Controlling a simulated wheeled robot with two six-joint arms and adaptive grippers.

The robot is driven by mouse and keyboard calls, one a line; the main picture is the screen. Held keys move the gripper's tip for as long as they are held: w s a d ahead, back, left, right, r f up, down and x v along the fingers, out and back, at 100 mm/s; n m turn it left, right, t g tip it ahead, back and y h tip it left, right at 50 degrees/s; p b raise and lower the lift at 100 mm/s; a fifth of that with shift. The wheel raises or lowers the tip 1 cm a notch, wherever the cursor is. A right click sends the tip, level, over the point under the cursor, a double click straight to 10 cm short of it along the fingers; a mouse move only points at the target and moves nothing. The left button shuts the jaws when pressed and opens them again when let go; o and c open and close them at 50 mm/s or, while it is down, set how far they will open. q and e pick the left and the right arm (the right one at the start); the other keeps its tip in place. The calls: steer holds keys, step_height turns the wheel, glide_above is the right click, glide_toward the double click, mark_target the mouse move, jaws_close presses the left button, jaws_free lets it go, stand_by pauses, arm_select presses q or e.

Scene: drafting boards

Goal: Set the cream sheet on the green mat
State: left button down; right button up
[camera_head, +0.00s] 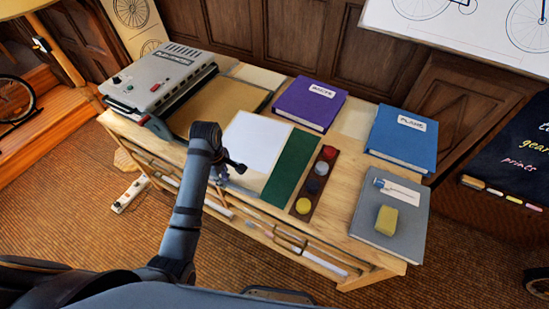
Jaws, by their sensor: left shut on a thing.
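A pale sheet (258,143), nearly white in this light, covers the left part of the green mat (291,167). A dark green strip of the mat shows along the sheet's right side. A cream-toned area (254,181) shows at the sheet's near end; I cannot tell whether it is the same sheet or another surface. My left gripper (231,170) is at the sheet's near left edge and shut on it. The arm hides part of that edge, and I cannot tell whether the sheet is lifted or flat. My right gripper is not in view.
A brown tray with several coloured pots (318,172) stands right of the mat. Purple (308,101) and blue (402,138) books lie behind and right. A grey machine (160,78) stands at left. A grey book (372,222) bears a yellow sponge (387,219).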

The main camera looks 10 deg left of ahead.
mark_target(241, 183)
arm_select(q)
steer(key=s+r+m, duration=0.1)
steer(key=s+r, duration=0.1)
steer(key=s, duration=0.4)
steer(key=w+d+f, duration=0.1)
steer(key=w, duration=0.1)
steer(key=w+d+f+p, duration=0.1)
steer(key=w+d, duration=0.1)
steer(key=w+d+f, duration=0.1)
steer(key=w+d, duration=0.1)
steer(key=w, duration=0.1)
steer(key=shift+w+d+f, duration=0.1)
steer(key=w+f, duration=0.1)
steer(key=w+d+f, duration=0.1)
steer(key=f, duration=0.1)
steer(key=w+d+f, duration=0.1)
steer(key=f, duration=0.1)
steer(key=shift+w, duration=0.2)
steer(key=shift+w+d+f, duration=0.25)
steer(key=shift+w+f, duration=0.05)
steer(key=shift+f, duration=0.25)
step_height(241, 183, down, 3)
steer(key=shift+w+f, duration=0.1)
steer(key=shift+f, duration=0.1)
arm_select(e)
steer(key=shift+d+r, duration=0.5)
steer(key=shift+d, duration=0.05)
